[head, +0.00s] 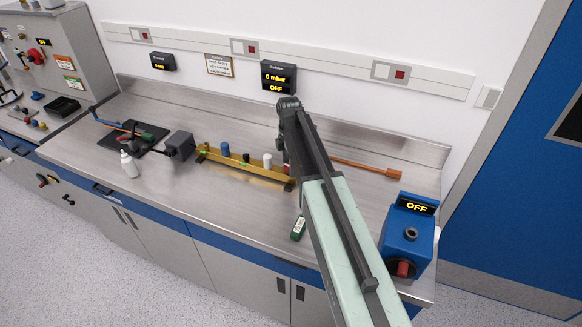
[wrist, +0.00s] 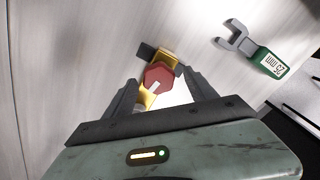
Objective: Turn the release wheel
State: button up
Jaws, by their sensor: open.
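A red, many-sided knob (wrist: 158,77) with a pale bar mark sits at the end of a yellow part in the wrist view. It lies in line with the gap of my gripper (wrist: 160,84), whose two dark fingers are open on either side. I cannot tell the depth between them or any contact. In the head view the yellow rail (head: 240,169) lies on the bench, and my arm hides most of its right end and my fingers. A red handle (head: 33,55) shows on the grey cabinet at far left. None is labelled as the release wheel.
A green-handled wrench (wrist: 270,62) lies beside the rail end. A blue box (head: 408,235) reading OFF, with a red knob, stands at right. A white bottle (head: 129,165) and a dark block (head: 180,146) stand left. Clear metal bench (head: 235,213) lies in front of the rail.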

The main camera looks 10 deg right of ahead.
jog(key=c, duration=1.4)
jog(key=shift+d, duration=0.3)
jog(key=shift+a, duration=0.15)
jog(key=shift+a+m, duration=0.1)
jog(key=shift+m, duration=0.4)
jog(key=m, duration=0.5)
jog(key=shift+a+m, duration=0.15)
jog(key=shift+m, duration=0.25)
jog(key=m, duration=1.3)
jog(key=shift+w+m, duration=0.15)
jog(key=shift+m, duration=0.15)
jog(key=m, duration=0.4)
jog(key=shift+m, duration=0.3)
jog(key=m, duration=0.5)
jog(key=shift+d, duration=0.2)
jog(key=shift+d+m, duration=0.1)
jog(key=shift+m, duration=1.9)
